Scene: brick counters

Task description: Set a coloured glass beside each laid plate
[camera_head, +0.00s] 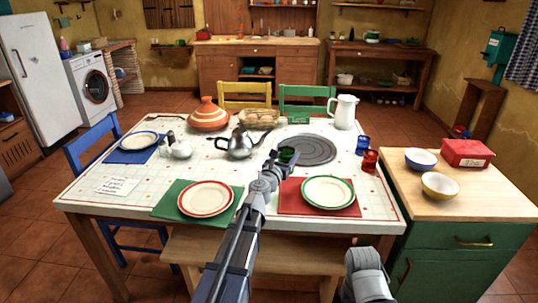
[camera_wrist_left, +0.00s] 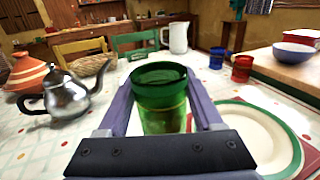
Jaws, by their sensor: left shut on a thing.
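My left gripper (camera_head: 283,158) is shut on a green glass (camera_wrist_left: 162,98), upright between the fingers; I cannot tell whether it touches the table. It is just beyond the upper left of the green-rimmed plate (camera_head: 328,192) on a red mat (camera_head: 290,203). A red-rimmed plate (camera_head: 205,198) lies on a green mat (camera_head: 165,207). A blue-rimmed plate (camera_head: 139,140) lies on a blue mat (camera_head: 120,157) at the far left. A blue glass (camera_head: 363,145) and a red glass (camera_head: 370,160) stand near the table's right edge.
A kettle (camera_head: 240,143), tagine (camera_head: 208,115), bread basket (camera_head: 258,118), white pitcher (camera_head: 344,112) and grey round mat (camera_head: 310,148) are at the table's middle and back. A small white pot (camera_head: 178,150) stands left. Bowls (camera_head: 440,185) and a red box (camera_head: 466,152) sit on the right counter.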

